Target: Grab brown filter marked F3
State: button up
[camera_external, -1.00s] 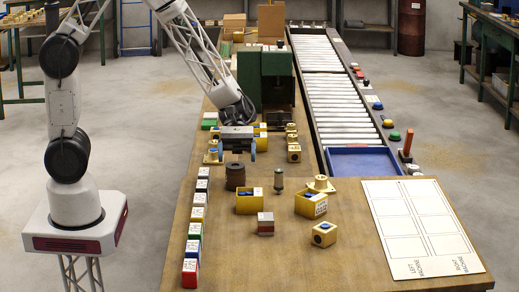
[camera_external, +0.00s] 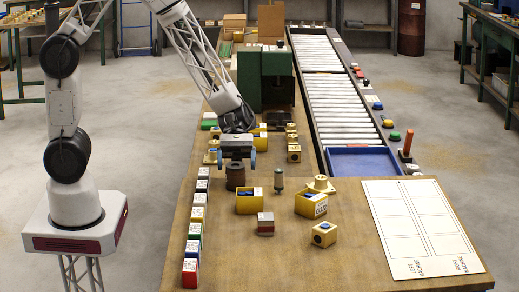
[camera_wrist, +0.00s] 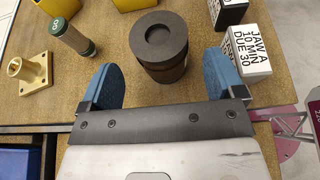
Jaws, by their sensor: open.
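A dark brown cylinder (camera_external: 235,177) with a round recess in its top stands upright on the wooden bench. It looks like the brown filter, but no F3 mark is legible. In the wrist view the cylinder (camera_wrist: 160,45) stands between and just beyond my blue fingertips, apart from both. My gripper (camera_external: 237,160) is open and empty, just behind the cylinder in the external view; it also shows in the wrist view (camera_wrist: 162,72).
A yellow bin (camera_external: 250,204) stands close to the cylinder, with another yellow bin (camera_external: 311,205) farther right. Labelled blocks (camera_external: 198,214) line the bench's left edge. A flanged brass part (camera_wrist: 30,70) stands nearby. A white board (camera_external: 422,225) lies at the right.

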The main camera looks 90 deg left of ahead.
aim_at(235, 182)
jog(key=shift+x, duration=2.3)
jog(key=shift+s+f, duration=0.1)
jog(key=shift+c, duration=0.2)
jog(key=c, duration=1)
